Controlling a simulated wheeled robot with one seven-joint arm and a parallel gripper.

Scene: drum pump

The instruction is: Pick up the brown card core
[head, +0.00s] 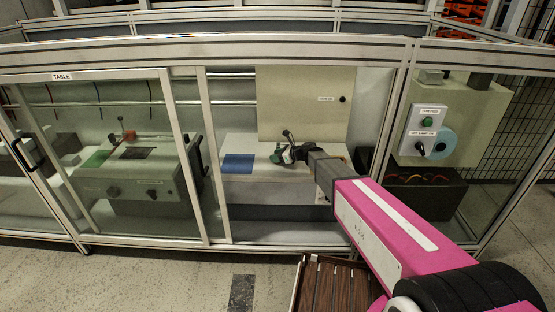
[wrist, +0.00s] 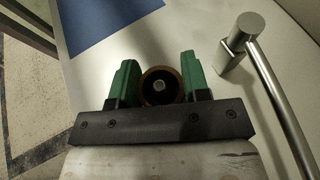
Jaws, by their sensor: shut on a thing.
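The brown card core (wrist: 161,86) is a round, hollow ring seen end-on in the wrist view. It sits between the two green fingers of my gripper (wrist: 160,84), which is shut on it. A small pale round thing shows in its hollow. In the head view my gripper (head: 281,154) is over the white surface inside the enclosure; the core cannot be made out there.
A blue mat (head: 238,164) lies left of my gripper on the white surface (head: 240,145). A metal handle-like bar (wrist: 270,80) stands close on the right in the wrist view. A beige cabinet (head: 305,103) rises behind. Aluminium frame posts (head: 214,160) and clear panels surround the area.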

